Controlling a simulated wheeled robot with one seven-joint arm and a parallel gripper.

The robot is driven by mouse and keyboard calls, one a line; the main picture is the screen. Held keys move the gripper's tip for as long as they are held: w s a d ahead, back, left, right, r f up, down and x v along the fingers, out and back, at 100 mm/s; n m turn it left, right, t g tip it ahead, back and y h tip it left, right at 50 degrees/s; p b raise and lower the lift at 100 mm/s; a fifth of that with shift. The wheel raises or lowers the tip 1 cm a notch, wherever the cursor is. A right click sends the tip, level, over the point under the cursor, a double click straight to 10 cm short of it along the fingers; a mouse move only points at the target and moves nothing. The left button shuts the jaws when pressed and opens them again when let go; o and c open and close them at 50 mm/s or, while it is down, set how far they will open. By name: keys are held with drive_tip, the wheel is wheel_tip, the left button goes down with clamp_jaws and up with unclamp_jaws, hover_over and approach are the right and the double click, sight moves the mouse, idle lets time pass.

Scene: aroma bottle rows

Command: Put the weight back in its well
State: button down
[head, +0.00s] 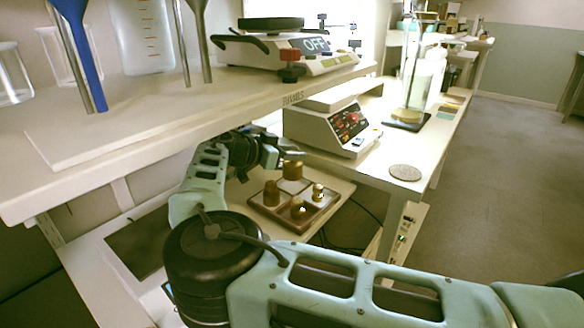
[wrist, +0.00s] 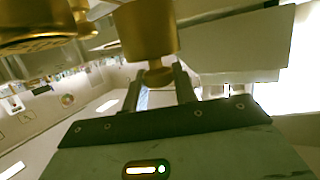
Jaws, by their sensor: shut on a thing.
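A brass weight (wrist: 148,32) with a narrow neck and knob is between my gripper's fingers (wrist: 165,85) in the wrist view. The fingers are shut on its knob end. In the head view this weight (head: 292,170) is over the back well of a brown tray (head: 279,213), and my gripper (head: 284,156) is just behind it. I cannot tell whether its base touches the well. Three other brass weights sit in the tray: a left one (head: 271,194), a front one (head: 298,209) and a right one (head: 318,191). The back well shows a pale floor.
A shelf (head: 150,115) overhangs my arm on the left, with a scale (head: 310,60) reading OFF. A second balance (head: 330,128) stands behind the tray on the bench. A round cork-like disc (head: 405,173) lies at the bench's right. Another large brass piece (wrist: 40,28) is close in the wrist view.

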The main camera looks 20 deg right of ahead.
sight(292, 163)
drive_tip(key=shift+f, duration=1.8)
drive_tip(key=c, duration=1.1)
unclamp_jaws()
drive_tip(key=shift+f, duration=0.15)
drive_tip(key=shift+a, duration=0.1)
drive_tip(key=v, duration=1.2)
drive_tip(key=shift+s, duration=0.1)
